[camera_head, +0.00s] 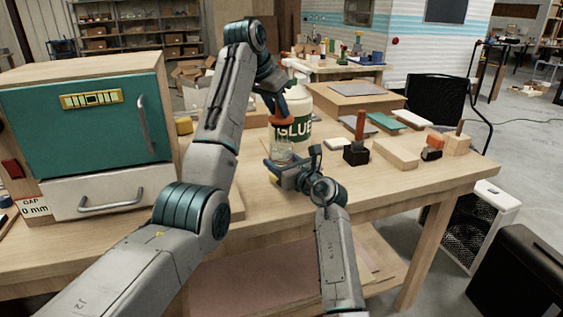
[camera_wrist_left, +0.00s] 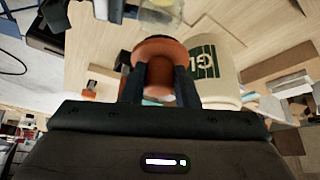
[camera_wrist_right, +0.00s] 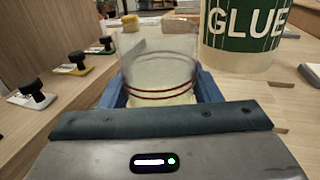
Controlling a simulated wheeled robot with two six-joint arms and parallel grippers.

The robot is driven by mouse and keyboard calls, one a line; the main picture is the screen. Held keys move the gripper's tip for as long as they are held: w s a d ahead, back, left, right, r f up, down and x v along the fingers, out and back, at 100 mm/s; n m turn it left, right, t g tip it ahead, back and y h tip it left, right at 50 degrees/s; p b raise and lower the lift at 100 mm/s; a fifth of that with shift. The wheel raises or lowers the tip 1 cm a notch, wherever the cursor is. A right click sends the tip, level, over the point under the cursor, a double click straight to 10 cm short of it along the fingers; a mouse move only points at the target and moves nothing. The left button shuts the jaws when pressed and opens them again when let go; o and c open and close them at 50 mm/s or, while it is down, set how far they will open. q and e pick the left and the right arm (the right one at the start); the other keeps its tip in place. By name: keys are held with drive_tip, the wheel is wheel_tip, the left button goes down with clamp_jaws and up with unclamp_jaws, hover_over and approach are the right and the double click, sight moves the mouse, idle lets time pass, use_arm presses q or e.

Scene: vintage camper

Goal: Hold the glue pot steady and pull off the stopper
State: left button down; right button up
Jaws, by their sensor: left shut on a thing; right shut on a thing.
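The glue pot (camera_head: 281,153) is a small clear glass jar with yellowish contents and dark red bands, seen close in the right wrist view (camera_wrist_right: 158,75). My right gripper (camera_head: 284,172) is shut around its lower part, one finger on each side. The stopper (camera_wrist_left: 160,52) is orange-brown with a wide round flange and a narrower grip. My left gripper (camera_wrist_left: 159,88) is shut on that grip. In the head view the stopper (camera_head: 280,118) is above the pot, apparently clear of its rim. No stopper shows in the pot's mouth in the right wrist view.
A large white bottle (camera_head: 298,106) with a green GLUE label stands close behind the pot. A teal-fronted cabinet (camera_head: 85,115) is at left. Black blocks (camera_head: 356,154) and a wooden block (camera_head: 396,153) stand to the right. The bench's front right (camera_head: 375,190) is clear.

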drive_tip(key=o, duration=1.2)
drive_tip(key=shift+c, duration=0.2)
drive_tip(key=shift+d, duration=0.1)
